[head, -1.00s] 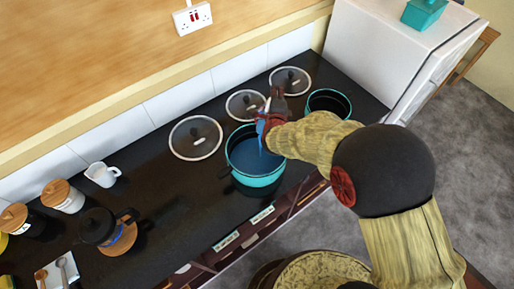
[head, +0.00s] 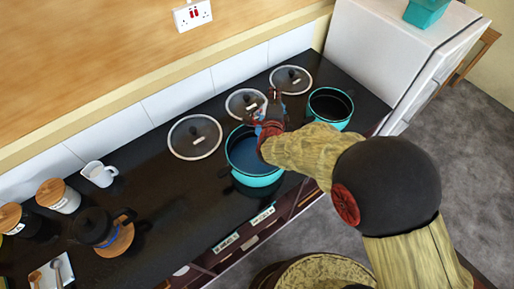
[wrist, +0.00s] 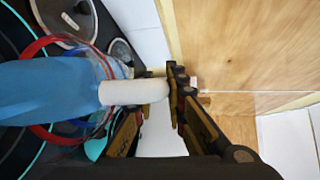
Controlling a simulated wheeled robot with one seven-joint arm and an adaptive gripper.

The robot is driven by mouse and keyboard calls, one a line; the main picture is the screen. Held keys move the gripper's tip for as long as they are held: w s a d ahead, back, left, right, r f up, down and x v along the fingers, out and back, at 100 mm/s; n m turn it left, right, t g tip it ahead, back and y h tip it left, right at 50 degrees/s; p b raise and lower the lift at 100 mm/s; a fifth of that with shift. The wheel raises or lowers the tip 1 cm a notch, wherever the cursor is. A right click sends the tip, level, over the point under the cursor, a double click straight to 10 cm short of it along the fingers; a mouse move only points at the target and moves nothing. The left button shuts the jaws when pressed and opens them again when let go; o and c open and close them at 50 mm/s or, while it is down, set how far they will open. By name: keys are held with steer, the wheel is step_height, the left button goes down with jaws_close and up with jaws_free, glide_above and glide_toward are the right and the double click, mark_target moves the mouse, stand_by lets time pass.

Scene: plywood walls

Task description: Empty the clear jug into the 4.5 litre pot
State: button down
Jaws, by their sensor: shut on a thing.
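The clear jug (wrist: 104,66) has a red rim and a pale handle (wrist: 132,92), with blue liquid (wrist: 40,92) showing in the wrist view. My gripper (wrist: 162,90) is shut on that handle. In the head view the jug (head: 262,128) is tilted over the right side of a turquoise pot (head: 258,180), mostly hidden by my gripper (head: 272,112). Dark blue liquid lies in this pot. A second, smaller turquoise pot (head: 343,122) stands to the right and looks dark inside. I cannot read either pot's size.
Glass lids (head: 194,137) lie along the back of the black counter (head: 165,180). A white jug (head: 99,174), wooden-lidded jars (head: 57,195) and a dark coffee press (head: 93,226) stand at left. A white fridge (head: 385,50) bounds the right side.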

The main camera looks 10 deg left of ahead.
steer(key=shift+s, duration=0.15)
steer(key=shift+s+a+t+b, duration=0.1)
steer(key=shift+s+t+b, duration=0.2)
steer(key=shift+b, duration=0.35)
steer(key=shift+s, duration=0.1)
steer(key=shift+s+a+b, duration=0.1)
steer(key=shift+s+b, duration=0.1)
steer(key=shift+b, duration=0.25)
steer(key=shift+r, duration=0.1)
steer(key=shift+s+t+b, duration=0.15)
steer(key=shift+t+b, duration=0.15)
steer(key=shift+b, duration=0.05)
steer(key=shift+s+r+b, duration=0.15)
steer(key=shift+s+b, duration=0.05)
steer(key=shift+b, duration=0.25)
steer(key=shift+s+a+r+n+t+b, duration=0.25)
steer(key=shift+s+r+n+t+b, duration=0.35)
steer(key=shift+b, duration=0.9)
